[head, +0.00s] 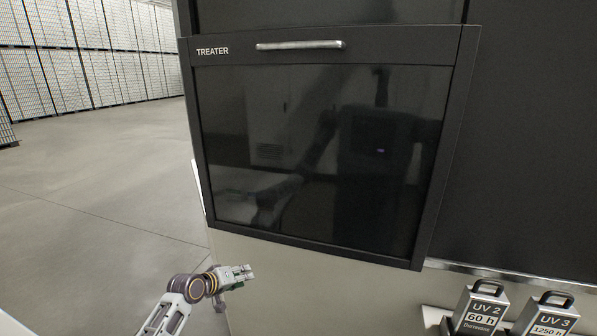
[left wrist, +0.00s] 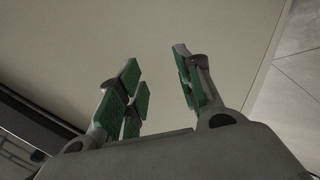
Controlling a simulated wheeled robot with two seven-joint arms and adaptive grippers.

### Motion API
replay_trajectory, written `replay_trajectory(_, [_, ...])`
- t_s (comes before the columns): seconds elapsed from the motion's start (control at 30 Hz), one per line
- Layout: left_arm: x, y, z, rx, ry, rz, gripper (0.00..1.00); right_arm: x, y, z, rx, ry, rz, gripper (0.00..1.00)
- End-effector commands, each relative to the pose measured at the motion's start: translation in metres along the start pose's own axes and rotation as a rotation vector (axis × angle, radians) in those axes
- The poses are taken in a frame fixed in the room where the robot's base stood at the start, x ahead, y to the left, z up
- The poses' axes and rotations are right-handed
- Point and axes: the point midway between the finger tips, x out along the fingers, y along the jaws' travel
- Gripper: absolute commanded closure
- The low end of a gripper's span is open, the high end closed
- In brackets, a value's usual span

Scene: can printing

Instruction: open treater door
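The treater door (head: 320,160) is a dark glossy panel in a black frame, labelled TREATER, and it looks shut. Its silver bar handle (head: 300,45) runs across the top of the frame. My left gripper (head: 248,273) is below the door's lower left part, in front of the pale panel and well below the handle. In the left wrist view its green-padded fingers (left wrist: 160,92) are apart with nothing between them. My right gripper is in neither view.
The pale machine panel (head: 330,290) lies below the door. Open grey floor (head: 90,190) stretches left, with tall stacks (head: 90,60) far back.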

Motion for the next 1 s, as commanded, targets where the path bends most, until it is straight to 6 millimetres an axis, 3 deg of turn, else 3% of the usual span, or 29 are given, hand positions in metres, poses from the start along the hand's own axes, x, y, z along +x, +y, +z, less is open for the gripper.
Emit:
replay_trajectory(0.03, [-0.014, 0.029, -0.015, 0.003, 0.004, 0.038, 0.65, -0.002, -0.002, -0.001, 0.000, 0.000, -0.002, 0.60])
replay_trajectory(0.1, [-0.032, 0.065, -0.028, 0.001, 0.000, 0.089, 0.65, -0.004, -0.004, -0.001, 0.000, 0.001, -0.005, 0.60])
replay_trajectory(0.33, [-0.098, 0.176, -0.066, -0.008, -0.022, 0.253, 0.65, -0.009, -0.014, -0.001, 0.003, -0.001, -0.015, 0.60])
replay_trajectory(0.6, [-0.148, 0.250, -0.108, -0.068, -0.034, 0.392, 0.65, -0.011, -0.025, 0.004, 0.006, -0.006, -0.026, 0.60])
replay_trajectory(1.0, [-0.227, 0.341, -0.164, -0.172, -0.068, 0.578, 0.65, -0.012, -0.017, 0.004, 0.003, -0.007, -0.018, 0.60])
